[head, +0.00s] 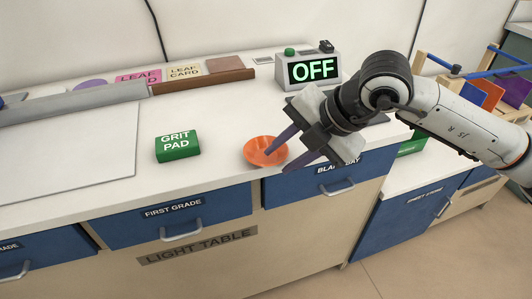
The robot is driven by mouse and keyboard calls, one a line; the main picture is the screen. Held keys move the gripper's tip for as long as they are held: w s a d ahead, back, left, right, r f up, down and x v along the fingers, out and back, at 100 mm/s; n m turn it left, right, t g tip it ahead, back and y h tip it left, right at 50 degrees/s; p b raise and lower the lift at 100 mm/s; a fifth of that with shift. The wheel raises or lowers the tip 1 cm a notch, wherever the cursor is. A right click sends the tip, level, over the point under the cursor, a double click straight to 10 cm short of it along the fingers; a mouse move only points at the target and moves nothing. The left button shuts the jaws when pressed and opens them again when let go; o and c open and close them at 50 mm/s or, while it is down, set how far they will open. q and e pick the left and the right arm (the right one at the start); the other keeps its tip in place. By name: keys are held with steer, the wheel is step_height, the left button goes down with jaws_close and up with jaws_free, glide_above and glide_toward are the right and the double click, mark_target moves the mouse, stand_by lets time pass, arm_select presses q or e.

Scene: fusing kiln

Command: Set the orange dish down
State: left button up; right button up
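The orange dish (257,146) is a small, shallow round bowl near the front edge of the white counter. It looks level and appears to rest on the counter top. My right gripper (276,163) reaches down from the right with two dark fingers. One finger tip lies over the dish's inside and the other is just outside its right front rim. A gap shows between the fingers, so the gripper looks open around the rim; contact cannot be made out. The fingers hide part of the dish's right side. My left gripper is not in view.
A green grit pad (178,146) lies left of the dish on the white counter (215,125). A controller reading OFF (313,70) stands at the back. A brown ledge (203,81) and leaf cards are behind. Blue drawers (180,217) are below the front edge.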

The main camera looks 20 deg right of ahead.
steer(key=c, duration=0.7)
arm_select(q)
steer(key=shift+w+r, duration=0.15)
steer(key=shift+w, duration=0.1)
arm_select(e)
jaws_close()
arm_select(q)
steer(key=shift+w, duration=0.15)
